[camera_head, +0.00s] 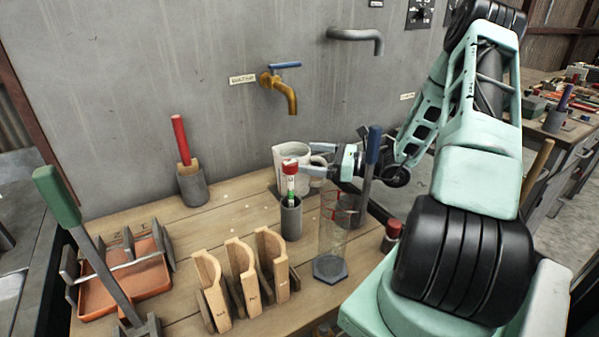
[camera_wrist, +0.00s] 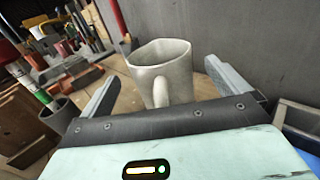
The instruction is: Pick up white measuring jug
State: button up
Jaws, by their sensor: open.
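The white measuring jug (camera_head: 289,158) stands upright on the wooden table near the back wall, below and right of the brass tap. Its handle faces my gripper (camera_head: 318,170), which reaches in level from the right. In the wrist view the jug (camera_wrist: 160,68) stands between the two finger lines, a little beyond them, with its handle pointing toward the palm. My gripper (camera_wrist: 165,88) is open, with one grey finger on each side of the handle. I cannot tell whether a finger touches the jug. In the head view a red-capped tube partly hides the jug.
A grey holder (camera_head: 291,218) with the red-capped tube stands just in front of the jug. A clear cylinder (camera_head: 332,240) and a blue-handled tool (camera_head: 372,155) stand close by. Wooden racks (camera_head: 243,275) and an orange tray (camera_head: 130,275) lie left. The brass tap (camera_head: 283,90) hangs above.

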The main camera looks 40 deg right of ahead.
jog(key=shift+x, duration=0.85)
jog(key=c, duration=2.1)
jog(key=shift+r, duration=0.1)
